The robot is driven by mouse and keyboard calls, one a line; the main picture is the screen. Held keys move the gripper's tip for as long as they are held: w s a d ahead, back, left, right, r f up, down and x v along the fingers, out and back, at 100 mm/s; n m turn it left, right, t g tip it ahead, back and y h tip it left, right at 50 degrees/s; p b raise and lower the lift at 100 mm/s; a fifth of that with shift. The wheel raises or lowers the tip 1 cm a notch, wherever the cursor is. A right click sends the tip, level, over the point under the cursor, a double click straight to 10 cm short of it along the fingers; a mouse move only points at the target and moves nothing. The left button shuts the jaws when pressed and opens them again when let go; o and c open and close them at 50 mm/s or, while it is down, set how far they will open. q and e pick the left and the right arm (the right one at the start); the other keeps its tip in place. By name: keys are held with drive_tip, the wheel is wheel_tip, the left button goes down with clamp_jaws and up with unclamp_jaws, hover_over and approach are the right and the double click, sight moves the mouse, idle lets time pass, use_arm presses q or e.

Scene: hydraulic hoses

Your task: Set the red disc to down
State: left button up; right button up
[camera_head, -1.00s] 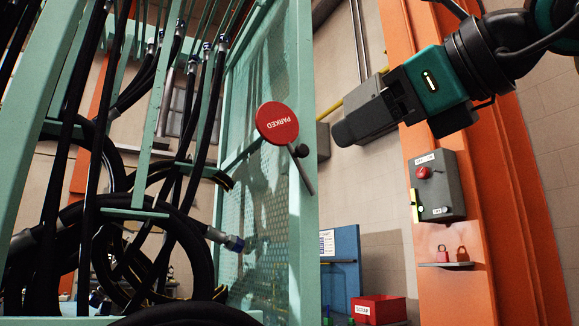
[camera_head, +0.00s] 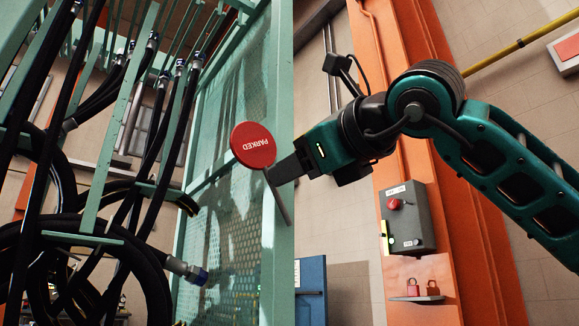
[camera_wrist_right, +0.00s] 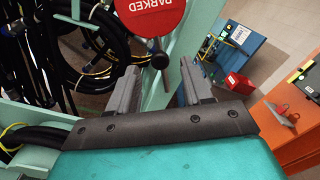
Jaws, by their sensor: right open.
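The red disc (camera_head: 253,144), lettered PARKED, is mounted on a thin grey lever (camera_head: 279,200) at the edge of the green frame. The disc is at the lever's upper end, and the lever slants down to the right. My right gripper (camera_head: 272,174) has come in from the right, close beside the disc and lever. In the right wrist view the disc (camera_wrist_right: 148,14) is just beyond the open fingers (camera_wrist_right: 161,74). I cannot tell whether anything touches. My left gripper is not in view.
The green frame (camera_head: 279,60) with mesh and several black hoses (camera_head: 80,240) fills the left. An orange column (camera_head: 379,55) carries a grey switch box (camera_head: 407,217) and a small padlock shelf (camera_head: 418,298). A red bin (camera_wrist_right: 239,83) shows in the wrist view.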

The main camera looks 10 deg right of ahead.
drive_tip(key=shift+x, duration=1.2)
clamp_jaws()
